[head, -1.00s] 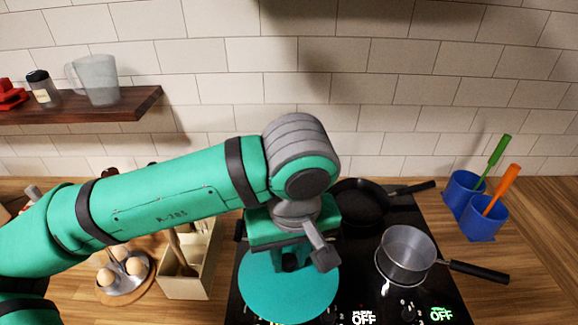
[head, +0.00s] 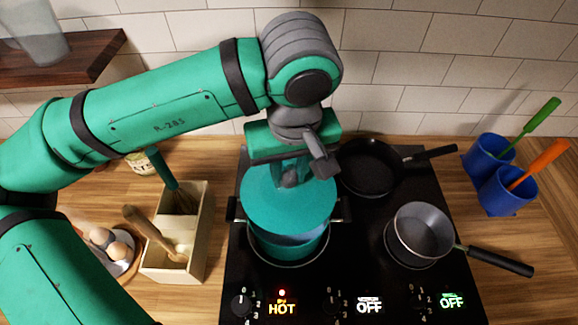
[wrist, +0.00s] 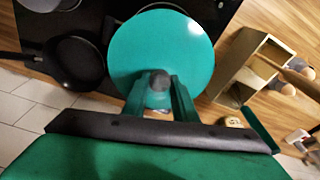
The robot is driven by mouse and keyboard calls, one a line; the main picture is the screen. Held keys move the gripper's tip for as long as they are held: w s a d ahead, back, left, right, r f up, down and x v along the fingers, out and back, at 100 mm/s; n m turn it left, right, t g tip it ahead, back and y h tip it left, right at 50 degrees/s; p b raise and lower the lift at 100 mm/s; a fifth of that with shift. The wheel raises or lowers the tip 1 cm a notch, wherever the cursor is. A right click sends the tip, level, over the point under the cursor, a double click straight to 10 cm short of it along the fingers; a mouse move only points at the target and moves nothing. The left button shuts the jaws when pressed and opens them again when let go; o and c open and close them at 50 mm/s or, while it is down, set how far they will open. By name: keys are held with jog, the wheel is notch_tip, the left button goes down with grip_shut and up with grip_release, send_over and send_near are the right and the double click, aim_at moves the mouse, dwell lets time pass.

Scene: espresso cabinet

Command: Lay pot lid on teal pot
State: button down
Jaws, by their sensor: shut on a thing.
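The teal pot lid (head: 268,212) is a flat round disc with a dark knob (wrist: 159,80). My gripper (head: 291,172) is shut on the knob and holds the lid. The teal pot (head: 300,250) stands on the left front of the black cooktop, with dark side handles. The lid is over the back and middle of the pot, and the pot's front wall shows below it. I cannot tell whether the lid touches the rim. In the wrist view the lid (wrist: 190,45) covers the pot, which is hidden.
A black frying pan (head: 368,172) is at the back of the cooktop. A grey saucepan (head: 422,232) is at its right. The left burner display (head: 282,308) reads HOT. A utensil box (head: 204,225) is left; blue cups (head: 507,192) are right.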

aim_at(290, 190)
jog(key=shift+s+f, duration=0.15)
jog(key=shift+f, duration=2.55)
jog(key=shift+a, duration=0.1)
jog(key=shift+f, duration=0.85)
dwell(2.1)
